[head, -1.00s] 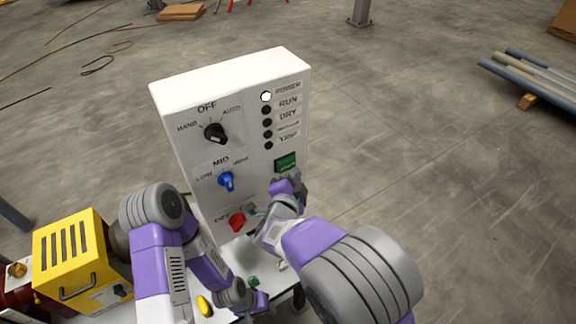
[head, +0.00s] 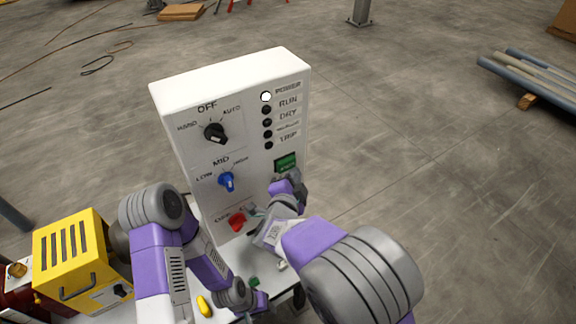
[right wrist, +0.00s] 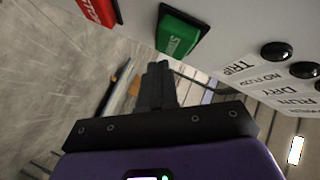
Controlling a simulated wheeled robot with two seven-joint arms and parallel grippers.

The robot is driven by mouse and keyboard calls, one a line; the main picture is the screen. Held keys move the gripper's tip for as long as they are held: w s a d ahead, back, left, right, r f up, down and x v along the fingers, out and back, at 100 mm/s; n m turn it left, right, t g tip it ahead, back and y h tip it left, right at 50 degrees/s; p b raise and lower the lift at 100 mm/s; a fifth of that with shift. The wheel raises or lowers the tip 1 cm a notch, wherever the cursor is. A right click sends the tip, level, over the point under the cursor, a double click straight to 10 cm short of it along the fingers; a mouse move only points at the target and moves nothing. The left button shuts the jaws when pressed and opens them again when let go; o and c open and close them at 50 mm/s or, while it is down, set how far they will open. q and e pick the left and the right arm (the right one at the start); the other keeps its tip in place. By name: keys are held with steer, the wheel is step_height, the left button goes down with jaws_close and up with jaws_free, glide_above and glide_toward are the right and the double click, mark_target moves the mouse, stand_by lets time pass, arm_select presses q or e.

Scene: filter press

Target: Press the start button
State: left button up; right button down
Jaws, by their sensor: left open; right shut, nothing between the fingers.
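The green start button (head: 286,161) is on the right side of the white control panel's front (head: 235,195), below the lamps. It shows large in the right wrist view (right wrist: 180,33), beside part of a red button (right wrist: 98,9). My right gripper (right wrist: 158,68) is shut and empty, its fingertips close to the green button's edge; I cannot tell whether they touch. My left gripper (head: 256,296) is open, low in front of the panel.
The panel carries a black selector (head: 214,133), a blue selector (head: 227,181) and a red switch (head: 237,221). The white power lamp (head: 266,97) is lit; the lamps below are dark. A yellow machine (head: 75,255) stands at left. Pipes (head: 535,75) lie far right.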

steer(key=shift+w+a, duration=0.1)
steer(key=shift+w, duration=0.05)
stand_by(0.5)
steer(key=shift+w+a, duration=0.2)
steer(key=shift+w+a, duration=0.3)
steer(key=shift+w, duration=0.2)
stand_by(0.9)
steer(key=shift+s, duration=0.1)
stand_by(0.3)
steer(key=shift+s+d, duration=0.55)
steer(key=shift+s, duration=0.2)
steer(key=s+d, duration=0.1)
steer(key=s, duration=0.1)
steer(key=s+d+b, duration=0.1)
steer(key=s+d, duration=0.1)
